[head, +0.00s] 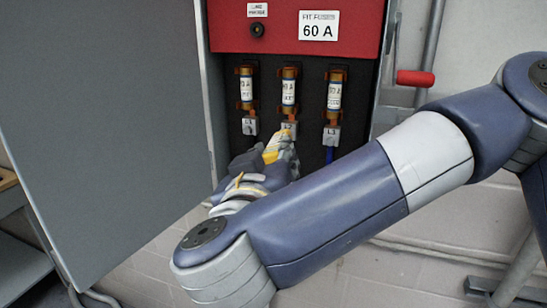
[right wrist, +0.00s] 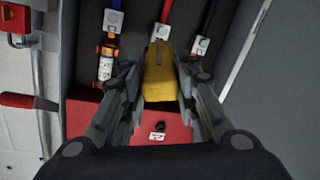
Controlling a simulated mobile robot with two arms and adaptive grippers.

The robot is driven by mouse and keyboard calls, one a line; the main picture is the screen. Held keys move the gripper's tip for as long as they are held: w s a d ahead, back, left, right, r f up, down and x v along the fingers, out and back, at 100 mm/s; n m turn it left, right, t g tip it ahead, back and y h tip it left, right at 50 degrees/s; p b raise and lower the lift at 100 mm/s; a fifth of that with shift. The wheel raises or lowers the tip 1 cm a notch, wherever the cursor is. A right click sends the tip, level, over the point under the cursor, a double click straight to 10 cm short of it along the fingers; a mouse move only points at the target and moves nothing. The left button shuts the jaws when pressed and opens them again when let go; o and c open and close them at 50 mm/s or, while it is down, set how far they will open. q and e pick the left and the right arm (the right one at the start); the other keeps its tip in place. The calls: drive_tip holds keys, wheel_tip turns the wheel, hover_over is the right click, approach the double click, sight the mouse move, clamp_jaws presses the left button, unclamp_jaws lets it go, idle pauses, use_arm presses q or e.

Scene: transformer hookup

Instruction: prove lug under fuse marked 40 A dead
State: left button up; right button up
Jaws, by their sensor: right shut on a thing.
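Three fuses stand in a row in the cabinet: left (head: 246,88), middle (head: 289,91) and right (head: 334,96). Their ratings are too small to read surely. Below them are the lugs L1 (head: 249,126), L2 (head: 289,129) and L3 (head: 331,136). My right gripper (head: 280,151) is shut on a yellow tester (head: 272,149), just below L2. In the right wrist view the tester (right wrist: 159,75) points at the L2 lug (right wrist: 160,31), its tip at or very near it; contact cannot be told. My left gripper is not in view.
A red panel (head: 280,32) marked 60 A is above the fuses. The grey cabinet door (head: 100,120) stands open at left. A red handle (head: 414,78) sticks out at right. A blue cable (head: 329,155) runs below L3.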

drive_tip(key=shift+w+d, duration=0.2)
drive_tip(key=shift+w, duration=0.35)
idle(0.6)
drive_tip(key=shift+b, duration=0.6)
idle(1.2)
drive_tip(key=shift+s, duration=0.1)
drive_tip(key=a+b+v, duration=0.1)
drive_tip(key=b+v, duration=0.2)
drive_tip(key=v, duration=0.3)
drive_tip(key=shift+s+a+f, duration=0.2)
drive_tip(key=shift+s, duration=0.05)
idle(0.5)
drive_tip(key=shift+w, duration=0.1)
